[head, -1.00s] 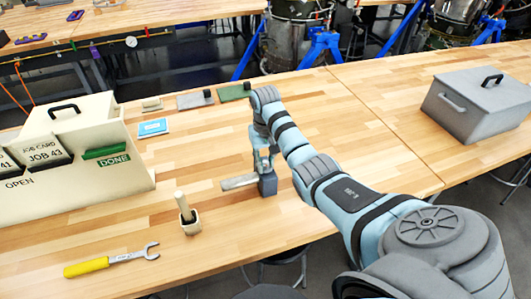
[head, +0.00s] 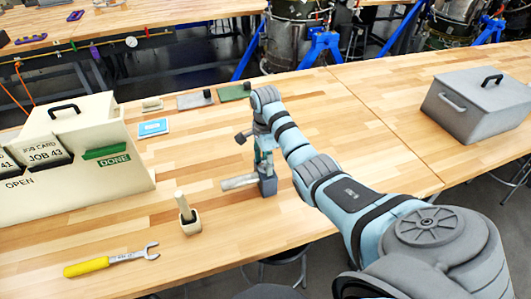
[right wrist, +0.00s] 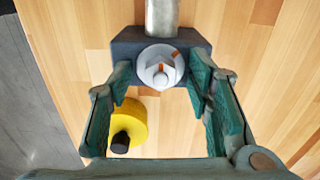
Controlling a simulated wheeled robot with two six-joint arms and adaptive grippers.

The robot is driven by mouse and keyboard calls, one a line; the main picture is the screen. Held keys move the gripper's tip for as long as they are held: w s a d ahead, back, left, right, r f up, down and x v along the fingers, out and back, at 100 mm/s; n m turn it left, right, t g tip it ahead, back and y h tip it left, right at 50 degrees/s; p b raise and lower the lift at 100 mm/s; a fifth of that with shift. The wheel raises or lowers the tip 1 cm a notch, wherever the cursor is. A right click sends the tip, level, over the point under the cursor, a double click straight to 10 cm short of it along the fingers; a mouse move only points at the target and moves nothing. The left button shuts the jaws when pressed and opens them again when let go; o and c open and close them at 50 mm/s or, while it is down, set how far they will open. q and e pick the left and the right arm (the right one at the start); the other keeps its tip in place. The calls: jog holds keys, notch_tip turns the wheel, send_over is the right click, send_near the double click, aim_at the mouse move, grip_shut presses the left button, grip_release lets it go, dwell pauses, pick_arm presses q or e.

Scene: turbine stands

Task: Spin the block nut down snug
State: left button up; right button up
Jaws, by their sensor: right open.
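The dark grey block (head: 268,186) stands on the wooden bench in the head view, with a pale metal rod (head: 239,181) extending from its left side. In the right wrist view the block (right wrist: 128,48) carries a silver hex nut (right wrist: 160,67) with orange marks on the nut and the block. My right gripper (right wrist: 162,76) is open, with its green-padded fingers on either side of the nut; I cannot tell if they touch the block. In the head view my right gripper (head: 264,160) is just above the block. My left gripper is not in view.
A grey lidded box (head: 478,104) is at the right. A yellow round thing (right wrist: 128,122) with a black stub shows in the right wrist view.

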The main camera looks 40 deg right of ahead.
aim_at(265, 163)
jog(key=shift+o, duration=0.7)
jog(key=shift+r, duration=2.5)
